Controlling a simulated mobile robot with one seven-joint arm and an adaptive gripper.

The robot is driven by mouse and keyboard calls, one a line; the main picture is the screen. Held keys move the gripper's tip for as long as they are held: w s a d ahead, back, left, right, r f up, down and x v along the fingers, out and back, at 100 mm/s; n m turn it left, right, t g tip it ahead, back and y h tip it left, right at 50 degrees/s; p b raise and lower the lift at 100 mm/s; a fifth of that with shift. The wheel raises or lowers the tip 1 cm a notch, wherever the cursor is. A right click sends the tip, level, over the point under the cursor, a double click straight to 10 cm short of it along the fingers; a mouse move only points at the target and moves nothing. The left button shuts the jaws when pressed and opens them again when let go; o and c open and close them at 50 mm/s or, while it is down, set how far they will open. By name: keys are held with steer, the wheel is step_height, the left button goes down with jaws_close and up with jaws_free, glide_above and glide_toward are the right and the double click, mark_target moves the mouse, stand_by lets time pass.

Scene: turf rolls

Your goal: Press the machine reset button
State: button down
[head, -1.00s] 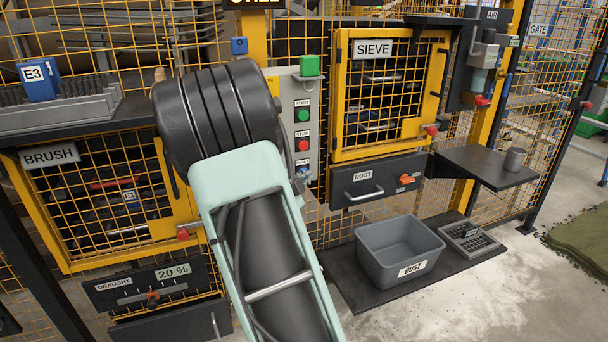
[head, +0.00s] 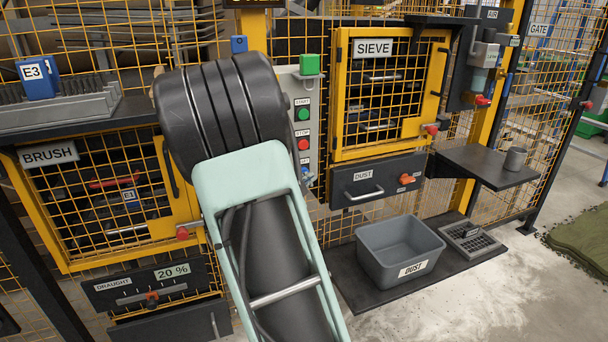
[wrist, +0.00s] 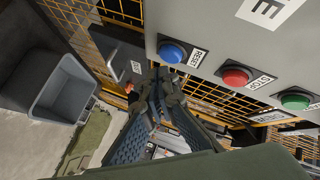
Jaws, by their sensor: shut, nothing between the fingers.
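The blue reset button (wrist: 172,52) sits on a grey control panel (wrist: 205,22), with a RESET label beside it. A small part of the button (head: 305,171) shows in the head view beside my arm. My gripper (wrist: 160,82) is shut and empty. In the wrist view its fingertips appear just below the blue button; I cannot tell whether they touch the panel. In the head view the gripper is hidden behind my arm.
The red stop button (wrist: 236,76) and green start button (wrist: 296,100) are in line with the reset button. A yellow sieve door (head: 390,95), a dust drawer (head: 375,180) and a grey dust bin (head: 400,250) are to the panel's right.

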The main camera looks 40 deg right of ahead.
steer(key=shift+s, duration=0.15)
steer(key=shift+s+a+b, duration=0.2)
steer(key=shift+s, duration=0.55)
steer(key=shift+s+a+b, duration=0.15)
steer(key=shift+s+a, duration=0.05)
steer(key=shift+s, duration=0.6)
steer(key=shift+s+a+b, duration=0.2)
steer(key=shift+s, duration=0.55)
steer(key=shift+r, duration=0.1)
